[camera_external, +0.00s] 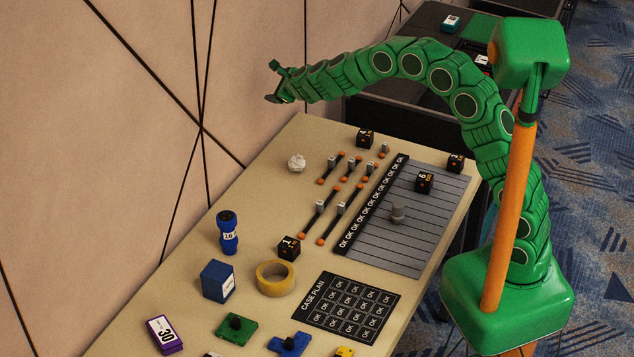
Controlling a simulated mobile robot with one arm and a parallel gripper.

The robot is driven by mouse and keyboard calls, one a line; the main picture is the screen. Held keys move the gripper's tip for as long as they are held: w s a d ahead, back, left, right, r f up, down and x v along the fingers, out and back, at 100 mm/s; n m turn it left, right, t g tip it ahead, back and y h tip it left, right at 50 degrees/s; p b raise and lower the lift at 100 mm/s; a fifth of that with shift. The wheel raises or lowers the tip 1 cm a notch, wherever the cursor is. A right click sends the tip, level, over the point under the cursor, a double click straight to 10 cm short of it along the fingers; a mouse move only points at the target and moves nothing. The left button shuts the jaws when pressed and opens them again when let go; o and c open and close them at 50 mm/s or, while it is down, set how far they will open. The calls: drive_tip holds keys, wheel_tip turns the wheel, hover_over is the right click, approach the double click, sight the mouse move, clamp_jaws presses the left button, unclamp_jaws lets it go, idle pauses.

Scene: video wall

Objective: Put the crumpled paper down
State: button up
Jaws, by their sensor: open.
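The crumpled paper (297,163) is a small white ball. It rests on the beige table (262,207) near its far left edge, beside the wall. My gripper (272,97) is at the end of my green arm, raised above and to the left of the paper and clear of it. Its jaws are open, and I see nothing between them.
Sliders with orange ends (340,205) and a striped board (420,232) lie right of the paper. A black cube (364,138) stands behind it. A blue flashlight-like object (227,232), a blue box (217,281) and yellow tape (275,279) stand nearer. The wall is close on the left.

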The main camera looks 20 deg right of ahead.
drive_tip(key=s+d+r+n+g+y, duration=0.3)
drive_tip(key=s+d+r+n+g, duration=0.35)
drive_tip(key=s+d+n, duration=0.65)
drive_tip(key=s+d+f+n+g+h, duration=0.1)
drive_tip(key=s+d+n+g+h, duration=0.1)
drive_tip(key=s+d, duration=0.8)
drive_tip(key=s+d+f+n+g+h, duration=0.1)
drive_tip(key=s+d+n, duration=0.4)
drive_tip(key=s+d, duration=0.5)
drive_tip(key=s+d+f+n+g+h, duration=0.2)
drive_tip(key=s+d, duration=0.8)
drive_tip(key=s, duration=1.3)
drive_tip(key=shift+d+n+g+h, duration=0.35)
drive_tip(key=shift+n+g+h, duration=0.15)
drive_tip(key=shift+n+g, duration=0.7)
